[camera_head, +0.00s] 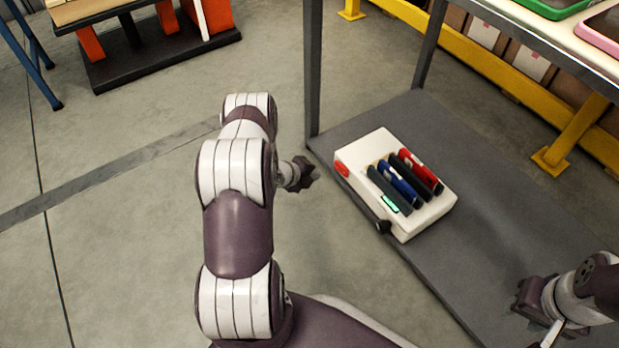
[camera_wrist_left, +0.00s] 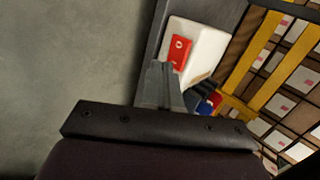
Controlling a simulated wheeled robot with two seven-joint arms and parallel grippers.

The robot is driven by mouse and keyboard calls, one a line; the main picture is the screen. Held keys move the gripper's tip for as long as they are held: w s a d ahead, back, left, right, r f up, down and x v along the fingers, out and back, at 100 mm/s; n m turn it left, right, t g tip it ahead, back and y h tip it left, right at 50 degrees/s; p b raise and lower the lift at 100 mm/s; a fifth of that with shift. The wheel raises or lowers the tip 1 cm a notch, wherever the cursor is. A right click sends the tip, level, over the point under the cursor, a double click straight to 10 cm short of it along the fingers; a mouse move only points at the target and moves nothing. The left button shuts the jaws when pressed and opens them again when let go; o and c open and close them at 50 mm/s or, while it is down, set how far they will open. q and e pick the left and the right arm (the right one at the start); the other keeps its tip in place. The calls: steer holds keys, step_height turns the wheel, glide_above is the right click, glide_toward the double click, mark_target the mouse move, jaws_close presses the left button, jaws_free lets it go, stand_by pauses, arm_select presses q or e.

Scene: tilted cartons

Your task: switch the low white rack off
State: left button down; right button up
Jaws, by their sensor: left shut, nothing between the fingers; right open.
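The low white rack (camera_head: 431,211) lies on the grey lower shelf, with several dark, blue and red items in its slots. A red switch (camera_head: 342,169) is on its left end, and a green lit strip (camera_head: 390,203) shows near its front. In the left wrist view the white rack (camera_wrist_left: 208,42) and its red switch (camera_wrist_left: 180,52) show just beyond the fingers. My left gripper (camera_head: 308,172) is shut and empty, a little left of the red switch and apart from it. It also shows in the left wrist view (camera_wrist_left: 160,68). My right gripper (camera_head: 522,300) is open at the lower right.
The grey shelf (camera_head: 480,260) has bare room right of the rack. A dark post (camera_head: 313,70) rises behind the left gripper. An upper shelf with a green tray (camera_head: 555,8) overhangs at top right.

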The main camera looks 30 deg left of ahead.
mark_target(337, 169)
arm_select(q)
steer(key=w+f+b, duration=0.1)
steer(key=w, duration=0.1)
steer(key=w+d+f+b, duration=0.1)
steer(key=w+b, duration=0.1)
steer(key=w+f+b, duration=0.1)
steer(key=w+b, duration=0.1)
steer(key=w, duration=0.1)
steer(key=shift+w+d+f, duration=0.1)
steer(key=shift+d+f, duration=0.1)
steer(key=shift+d, duration=0.2)
steer(key=shift+r, duration=0.1)
arm_select(e)
step_height(337, 169, down, 6)
